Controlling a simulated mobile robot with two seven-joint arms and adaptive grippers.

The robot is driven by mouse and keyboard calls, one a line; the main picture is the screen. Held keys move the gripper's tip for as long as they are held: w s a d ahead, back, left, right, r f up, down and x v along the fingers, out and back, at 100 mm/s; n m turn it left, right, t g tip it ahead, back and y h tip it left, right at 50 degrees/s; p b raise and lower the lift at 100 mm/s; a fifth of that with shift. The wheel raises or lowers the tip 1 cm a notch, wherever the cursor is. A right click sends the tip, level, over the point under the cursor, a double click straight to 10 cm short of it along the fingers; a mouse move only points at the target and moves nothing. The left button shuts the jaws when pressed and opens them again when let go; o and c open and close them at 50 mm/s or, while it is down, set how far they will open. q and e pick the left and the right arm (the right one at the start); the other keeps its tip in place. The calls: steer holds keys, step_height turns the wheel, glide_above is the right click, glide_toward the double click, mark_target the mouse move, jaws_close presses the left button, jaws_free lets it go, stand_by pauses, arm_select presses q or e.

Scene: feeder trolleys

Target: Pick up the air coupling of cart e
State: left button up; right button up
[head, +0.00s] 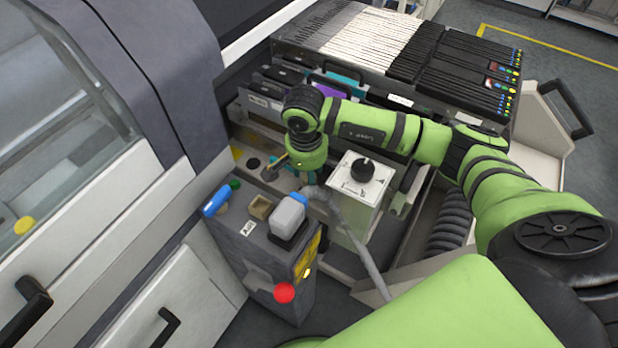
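My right arm reaches in from the right, and its wrist points down over the dock area in front of the feeder trolley. My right gripper (309,176) is small and mostly hidden below the wrist, so I cannot tell whether its fingers are open or shut. A small brass-coloured part (279,161) shows just left of the wrist; it may be the air coupling, but I cannot be sure. I cannot tell whether the gripper touches it. No cart letter is readable. My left gripper is not in view.
A dark post (258,262) carries a grey plug (288,216) with a grey hose (352,237), a blue handle (215,200) and a red knob (284,293). A white box with a black knob (362,170) stands right of it. The feeder trolley (395,62) stands behind.

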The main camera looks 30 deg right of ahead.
steer(key=shift+f, duration=0.35)
jaws_close()
steer(key=shift+w+r, duration=0.1)
steer(key=shift+r, duration=0.3)
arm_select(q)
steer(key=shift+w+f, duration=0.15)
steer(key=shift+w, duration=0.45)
arm_select(e)
step_height(320, 180, up, 12)
steer(key=shift+r, duration=0.15)
